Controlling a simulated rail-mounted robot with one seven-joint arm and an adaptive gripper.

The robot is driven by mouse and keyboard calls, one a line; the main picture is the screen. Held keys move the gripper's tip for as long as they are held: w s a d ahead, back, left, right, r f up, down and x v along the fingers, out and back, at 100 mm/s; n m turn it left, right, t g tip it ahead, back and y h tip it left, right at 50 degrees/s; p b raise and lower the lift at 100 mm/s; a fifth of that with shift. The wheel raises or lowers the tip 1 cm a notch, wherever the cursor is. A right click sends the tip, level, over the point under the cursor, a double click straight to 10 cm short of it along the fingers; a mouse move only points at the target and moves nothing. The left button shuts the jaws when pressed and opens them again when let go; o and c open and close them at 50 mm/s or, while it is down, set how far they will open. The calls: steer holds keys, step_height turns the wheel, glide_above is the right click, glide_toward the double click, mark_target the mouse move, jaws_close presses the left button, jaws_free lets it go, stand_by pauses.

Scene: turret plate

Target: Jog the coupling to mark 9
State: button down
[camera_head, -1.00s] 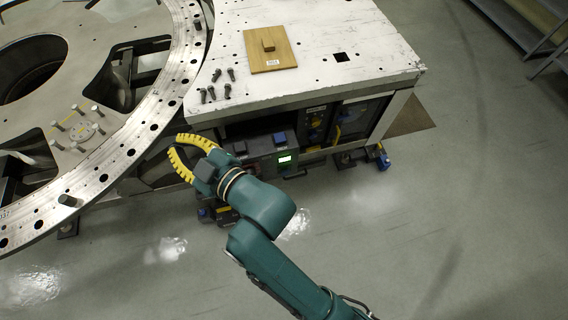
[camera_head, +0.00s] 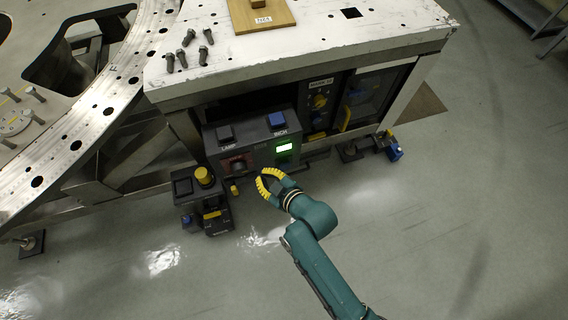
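A dark control box (camera_head: 252,142) sits on the front of the bench, under its top. Its top face has a black button (camera_head: 225,133) labelled LAMP and a blue button (camera_head: 277,119) labelled INCH. Its front has a red panel with a dark knob (camera_head: 238,167) and a green panel with a lit display (camera_head: 284,147), too small to read. My gripper (camera_head: 260,178), with yellow fingers, is in front of and below the box, apart from the buttons. The fingers look open and empty. I cannot pick out the coupling or a mark 9.
A low pedestal (camera_head: 205,196) with a yellow knob stands left of my gripper. The large turret plate (camera_head: 85,130) fills the left. Bolts (camera_head: 187,38) and a wooden board (camera_head: 262,15) lie on the white bench top (camera_head: 310,45).

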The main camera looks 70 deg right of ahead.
mark_target(285, 166)
steer(key=s+d+f+m+g+b, duration=0.1)
steer(key=s+f+b, duration=0.3)
steer(key=f, duration=0.5)
steer(key=s+d+f+m+g+b, duration=0.1)
steer(key=s+d+f+b, duration=0.1)
steer(key=s+f+b, duration=0.2)
step_height(285, 166, down, 6)
steer(key=b, duration=0.3)
steer(key=shift+s+d+h, duration=0.15)
steer(key=shift+s+h, duration=0.2)
steer(key=shift+h, duration=0.05)
steer(key=w+d+b, duration=0.4)
steer(key=w+d, duration=0.1)
steer(key=d, duration=0.1)
steer(key=shift+w+d, duration=0.35)
steer(key=shift+d, duration=0.05)
steer(key=shift+w+d, duration=0.3)
steer(key=shift+d, duration=0.05)
